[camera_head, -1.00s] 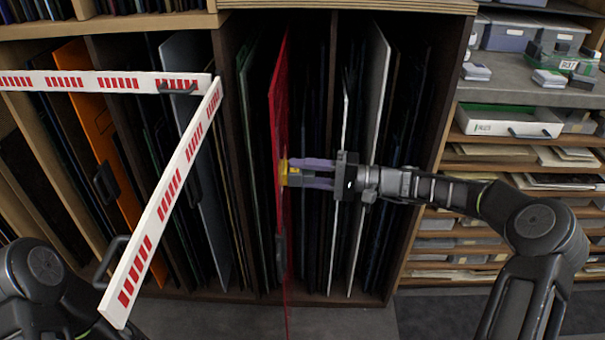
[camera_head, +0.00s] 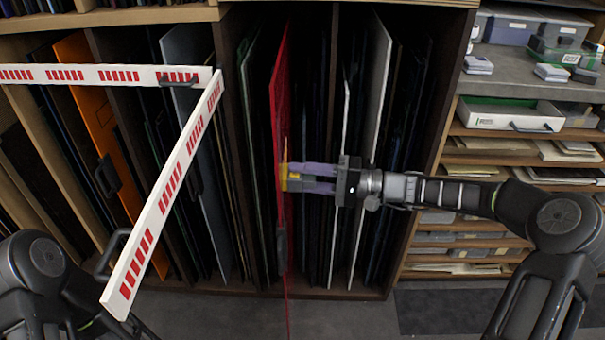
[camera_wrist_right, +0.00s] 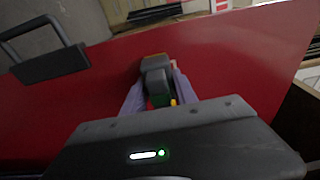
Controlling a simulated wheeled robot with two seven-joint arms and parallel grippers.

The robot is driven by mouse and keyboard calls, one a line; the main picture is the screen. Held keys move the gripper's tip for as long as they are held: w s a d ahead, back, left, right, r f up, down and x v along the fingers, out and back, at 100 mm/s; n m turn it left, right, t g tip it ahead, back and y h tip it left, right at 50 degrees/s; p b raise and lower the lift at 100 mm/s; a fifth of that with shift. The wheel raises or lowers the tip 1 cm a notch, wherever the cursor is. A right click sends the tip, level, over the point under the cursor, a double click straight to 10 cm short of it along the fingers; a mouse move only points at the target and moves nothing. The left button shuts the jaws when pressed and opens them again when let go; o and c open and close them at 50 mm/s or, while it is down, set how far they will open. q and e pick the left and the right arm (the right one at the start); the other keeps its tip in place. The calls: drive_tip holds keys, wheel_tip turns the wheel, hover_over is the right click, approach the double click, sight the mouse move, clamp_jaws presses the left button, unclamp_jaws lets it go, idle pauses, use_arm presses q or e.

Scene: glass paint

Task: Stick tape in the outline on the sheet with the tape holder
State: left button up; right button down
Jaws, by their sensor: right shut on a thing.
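A red sheet (camera_head: 281,110) stands almost edge-on to the head view in front of the rack. It fills much of the right wrist view as a broad red face (camera_wrist_right: 235,55). My right gripper (camera_head: 292,178) is shut on the tape holder (camera_head: 284,172), which shows yellow against the sheet's right side. In the wrist view the tape holder (camera_wrist_right: 156,78) is a dark grey and black body between the purple fingers, at or very near the red face. I cannot tell whether it touches. The outline and any tape strip cannot be made out. My left gripper is out of view.
A white and red striped barrier (camera_head: 165,190) crosses the left side. A rack (camera_head: 228,285) with upright panels stands behind. Shelves with trays and boxes (camera_head: 510,117) are at right. A dark handle (camera_wrist_right: 50,55) is on the sheet's left.

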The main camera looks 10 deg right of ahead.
drive_tip(key=shift+r, duration=0.1)
drive_tip(key=shift+w+p+v, duration=0.15)
drive_tip(key=shift+v, duration=1.3)
drive_tip(key=shift+w+p+v, duration=0.15)
drive_tip(key=shift+w+v, duration=0.05)
drive_tip(key=shift+v, duration=1.25)
drive_tip(key=shift+d, duration=0.15)
drive_tip(key=shift+w+v, duration=0.2)
drive_tip(key=shift+v, duration=1.3)
